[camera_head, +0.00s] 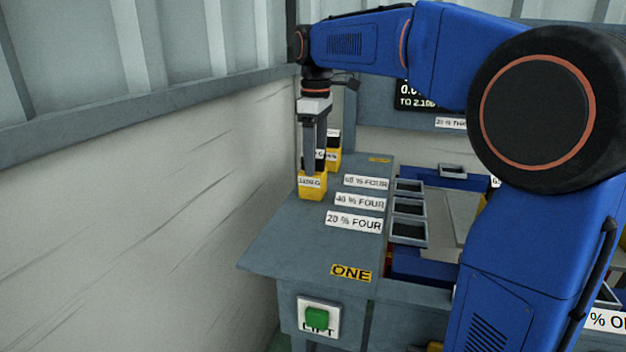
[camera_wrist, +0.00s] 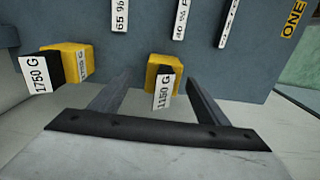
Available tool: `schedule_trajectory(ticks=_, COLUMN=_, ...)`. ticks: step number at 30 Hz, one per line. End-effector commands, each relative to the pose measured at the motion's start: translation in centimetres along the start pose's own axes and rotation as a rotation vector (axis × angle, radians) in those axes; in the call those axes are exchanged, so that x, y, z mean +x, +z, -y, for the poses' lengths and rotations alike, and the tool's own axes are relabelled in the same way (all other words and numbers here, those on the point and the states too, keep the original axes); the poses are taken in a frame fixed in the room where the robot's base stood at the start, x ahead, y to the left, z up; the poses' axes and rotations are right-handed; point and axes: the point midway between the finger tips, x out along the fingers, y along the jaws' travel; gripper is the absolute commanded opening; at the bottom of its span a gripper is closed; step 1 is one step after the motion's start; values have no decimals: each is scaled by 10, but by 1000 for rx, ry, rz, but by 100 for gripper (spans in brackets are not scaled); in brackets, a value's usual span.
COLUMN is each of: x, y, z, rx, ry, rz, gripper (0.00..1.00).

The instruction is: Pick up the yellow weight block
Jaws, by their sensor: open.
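A yellow weight block (camera_head: 312,187) with a white label stands on the grey bench, near its left edge by the wall. In the wrist view the block (camera_wrist: 160,72) has a dark part and a label reading 1150 G. My gripper (camera_head: 309,172) points down over this block. In the wrist view my gripper (camera_wrist: 157,88) is open, with one finger on each side of the block. I cannot tell whether the fingers touch it. A second yellow block (camera_head: 334,158) stands behind; its label reads 1750 G in the wrist view (camera_wrist: 77,62).
The grey bench (camera_head: 300,240) carries labels such as 20 % FOUR (camera_head: 354,222) and a row of small grey trays (camera_head: 409,232). A green LIFT button (camera_head: 317,318) is on its front. The pale wall (camera_head: 150,210) is close on the left. The bench front is clear.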

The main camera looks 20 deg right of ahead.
Motion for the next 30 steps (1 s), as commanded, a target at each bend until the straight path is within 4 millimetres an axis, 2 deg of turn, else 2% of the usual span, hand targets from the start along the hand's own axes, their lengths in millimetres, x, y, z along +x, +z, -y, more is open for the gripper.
schedule_trajectory(ticks=5, x=9, y=-1, z=1, rx=0, ry=0, rz=0, gripper=69)
schedule_trajectory(ticks=15, x=50, y=-5, z=6, rx=0, ry=-1, rz=1, gripper=69)
schedule_trajectory(ticks=25, x=56, y=-6, z=6, rx=0, ry=1, rz=-1, gripper=69)
schedule_trajectory(ticks=26, x=56, y=-6, z=6, rx=0, ry=0, rz=-1, gripper=64)
schedule_trajectory(ticks=30, x=56, y=-6, z=6, rx=0, ry=0, rz=-1, gripper=30)
